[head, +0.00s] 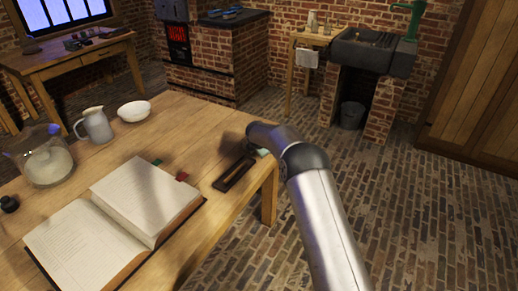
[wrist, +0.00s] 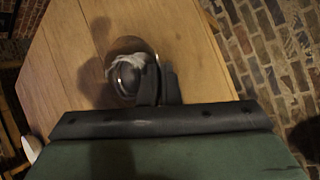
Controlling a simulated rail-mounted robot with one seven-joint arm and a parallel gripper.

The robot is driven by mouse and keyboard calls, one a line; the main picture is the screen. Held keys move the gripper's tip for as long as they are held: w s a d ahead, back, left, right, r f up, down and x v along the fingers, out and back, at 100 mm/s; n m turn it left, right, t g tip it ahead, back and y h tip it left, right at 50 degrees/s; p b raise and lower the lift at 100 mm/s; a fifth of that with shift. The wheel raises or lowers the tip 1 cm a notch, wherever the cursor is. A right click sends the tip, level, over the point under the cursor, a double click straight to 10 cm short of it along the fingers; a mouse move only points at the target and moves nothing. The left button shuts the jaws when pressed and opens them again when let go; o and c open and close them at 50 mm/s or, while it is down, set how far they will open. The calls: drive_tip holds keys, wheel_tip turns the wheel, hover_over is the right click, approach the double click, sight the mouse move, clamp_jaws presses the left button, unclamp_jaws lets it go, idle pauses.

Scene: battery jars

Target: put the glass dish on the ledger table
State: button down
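The ledger table is the wooden table (head: 215,125) at the left of the head view, with a large open ledger (head: 130,205) on it. In the wrist view, the glass dish (wrist: 123,66) is round and clear, with something greyish-white and crumpled-looking in it. My gripper (wrist: 160,78) has its dark fingers close together at the dish's right rim, seemingly pinching it. A shadow lies to the left on the planks; the height of the dish above the wood is unclear. In the head view my arm reaches to the table's right end and hides the fingers.
On the table are a dark pen tray (head: 234,174), white bowl (head: 134,111), grey jug (head: 95,125), large glass jar (head: 46,162) and small black bottle (head: 9,203). Bare wood lies between bowl and pen tray. Brick floor (head: 420,200) lies beyond the right edge.

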drive_tip(key=c, duration=1.6)
unclamp_jaws()
drive_tip(key=shift+c, duration=0.2)
drive_tip(key=v, duration=1.1)
drive_tip(key=s+d+r+m+g+h, duration=0.1)
drive_tip(key=s+d+r+m+g, duration=0.1)
drive_tip(key=s+d+r+m, duration=0.5)
drive_tip(key=s+d+r+m+g+h, duration=0.15)
drive_tip(key=s+d+m, duration=0.35)
drive_tip(key=s+d, duration=0.65)
drive_tip(key=s+d+f+m+g+y, duration=0.1)
drive_tip(key=s+m, duration=0.5)
drive_tip(key=s, duration=0.9)
drive_tip(key=s+d+f+m+g+y, duration=0.1)
drive_tip(key=s+m, duration=0.6)
drive_tip(key=s, duration=0.8)
drive_tip(key=shift+s+d+m+g+b, duration=0.3)
drive_tip(key=shift+s+d+g+b, duration=0.05)
drive_tip(key=shift+d+g, duration=0.55)
